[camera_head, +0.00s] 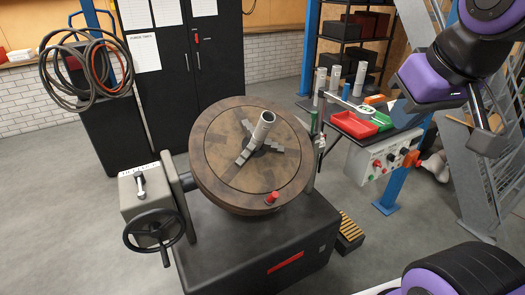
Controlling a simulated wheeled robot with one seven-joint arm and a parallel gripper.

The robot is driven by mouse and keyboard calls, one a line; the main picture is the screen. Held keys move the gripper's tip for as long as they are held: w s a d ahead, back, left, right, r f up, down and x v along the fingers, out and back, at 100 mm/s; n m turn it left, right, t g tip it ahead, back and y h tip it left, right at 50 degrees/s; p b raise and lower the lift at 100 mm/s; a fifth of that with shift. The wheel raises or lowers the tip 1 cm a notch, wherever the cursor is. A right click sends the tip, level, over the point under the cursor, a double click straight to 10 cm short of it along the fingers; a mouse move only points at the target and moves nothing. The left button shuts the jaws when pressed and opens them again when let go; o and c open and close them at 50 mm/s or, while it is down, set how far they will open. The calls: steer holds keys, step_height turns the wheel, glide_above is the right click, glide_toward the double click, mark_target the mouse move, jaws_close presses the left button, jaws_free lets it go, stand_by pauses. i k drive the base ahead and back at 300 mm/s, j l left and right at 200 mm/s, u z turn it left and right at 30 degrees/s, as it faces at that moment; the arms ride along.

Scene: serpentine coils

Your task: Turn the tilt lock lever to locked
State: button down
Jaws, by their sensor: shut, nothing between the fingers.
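A tilting positioner with a round brown table (222,160) stands in the middle of the head view. A grey box (135,205) is on its left side, with a black handwheel (152,232) in front. A small lever (140,186) with a dark tip stands on top of the box beside a white label strip (139,170); its print is too small to read. I take this as the tilt lock lever, and cannot tell which position it marks. My gripper (487,142) is at the upper right, shut and empty, far from the lever.
A grey pipe piece (262,130) and a red knob (271,197) are on the round table. A bench with a red tray (360,124) and a control panel (385,160) stands to the right. Coiled hoses (85,65) hang at the left. Floor left of the positioner is clear.

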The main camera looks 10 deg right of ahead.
mark_target(139, 178)
steer(key=i+j+u, duration=0.45)
steer(key=i+j, duration=0.25)
steer(key=i, duration=0.15)
